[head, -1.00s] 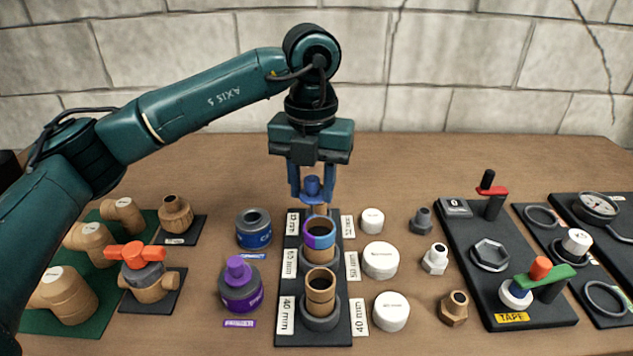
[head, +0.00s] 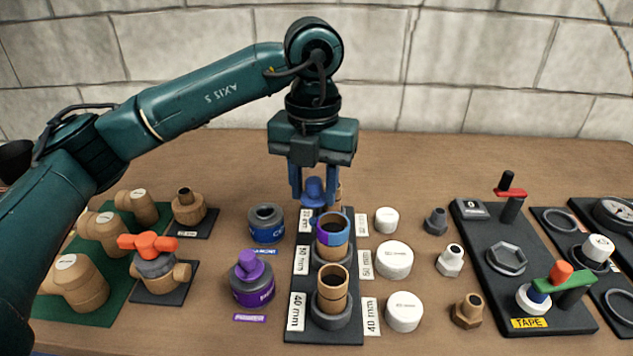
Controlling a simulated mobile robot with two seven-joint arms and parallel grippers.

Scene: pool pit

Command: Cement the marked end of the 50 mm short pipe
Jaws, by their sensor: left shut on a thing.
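The 50 mm short pipe (head: 333,250) stands upright in the middle socket of the black pipe stand (head: 346,285). Its upper end carries a purple band on the left and a blue band on the right. My left gripper (head: 314,196) is shut on the blue dauber cap (head: 314,189), just behind and above the pipe's left rim. The dauber's lower end is hidden, so I cannot tell whether it touches the pipe. The blue cement can (head: 266,226) stands open to the left of the stand. My right gripper is not in view.
A purple primer can (head: 251,280) with its cap on stands near-left. A 40 mm pipe (head: 332,290) stands in front, and another pipe is partly hidden behind the gripper. White caps (head: 393,259) line the right side. Fittings, an orange-handled valve (head: 152,262) and tool boards stand farther out.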

